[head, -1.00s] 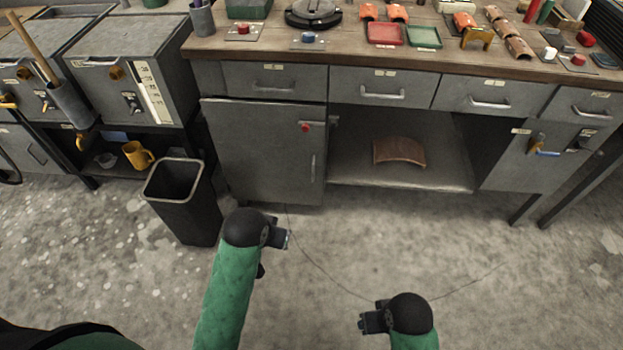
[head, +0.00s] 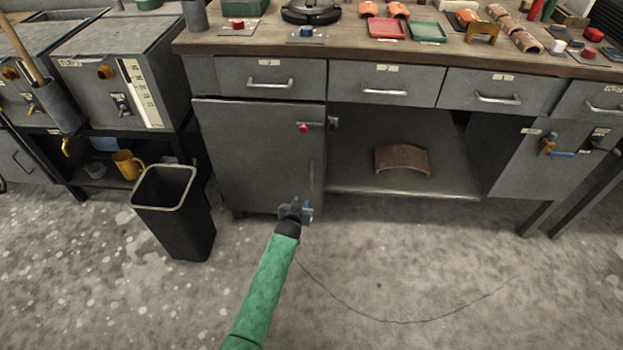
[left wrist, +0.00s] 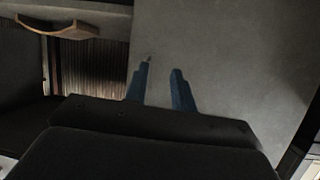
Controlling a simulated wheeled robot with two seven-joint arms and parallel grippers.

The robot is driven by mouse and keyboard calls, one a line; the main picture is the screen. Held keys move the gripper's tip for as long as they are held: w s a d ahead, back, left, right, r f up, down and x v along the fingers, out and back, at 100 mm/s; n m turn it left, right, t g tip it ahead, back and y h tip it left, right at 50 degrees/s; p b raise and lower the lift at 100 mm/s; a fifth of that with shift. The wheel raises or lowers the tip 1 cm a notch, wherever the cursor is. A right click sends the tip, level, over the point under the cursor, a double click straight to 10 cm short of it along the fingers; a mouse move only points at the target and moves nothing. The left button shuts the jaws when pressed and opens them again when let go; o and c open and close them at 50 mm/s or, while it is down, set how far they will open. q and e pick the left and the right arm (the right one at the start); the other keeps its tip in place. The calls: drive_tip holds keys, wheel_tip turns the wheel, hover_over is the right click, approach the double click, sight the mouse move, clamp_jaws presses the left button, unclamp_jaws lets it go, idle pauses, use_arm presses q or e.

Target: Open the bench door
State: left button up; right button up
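The grey bench door (head: 250,155) is at the left of the workbench and looks closed. A small bit by the left fingertip is too small to tell. My right gripper is out of view.
An open shelf right of the door holds a curved brown tile (head: 402,160). A black bin (head: 175,215) stands on the floor left of the door. Drawers (head: 270,78) run above the door. The floor in front is clear.

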use_arm(q)
drive_tip(key=t, duration=0.1)
drive_tip(key=t+h, duration=0.2)
drive_tip(key=t, duration=0.1)
approach(311, 178)
drive_tip(key=w, duration=0.3)
drive_tip(key=shift+w+d+f+b, duration=0.15)
drive_tip(key=shift+w+d, duration=0.2)
drive_tip(key=shift+w, duration=0.9)
drive_tip(key=shift+w+d+b, duration=0.1)
drive_tip(key=shift+w+d, duration=0.25)
drive_tip(key=shift+w, duration=0.85)
drive_tip(key=shift+w+d+f+b, duration=0.15)
drive_tip(key=shift+w+d, duration=0.2)
drive_tip(key=shift+w, duration=0.9)
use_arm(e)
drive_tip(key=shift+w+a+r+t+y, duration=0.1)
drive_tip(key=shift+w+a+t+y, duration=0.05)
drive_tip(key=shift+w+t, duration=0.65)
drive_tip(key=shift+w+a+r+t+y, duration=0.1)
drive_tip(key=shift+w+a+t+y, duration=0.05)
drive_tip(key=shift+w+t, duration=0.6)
use_arm(q)
drive_tip(key=shift+r, duration=0.1)
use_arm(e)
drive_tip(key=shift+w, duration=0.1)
use_arm(q)
clamp_jaws()
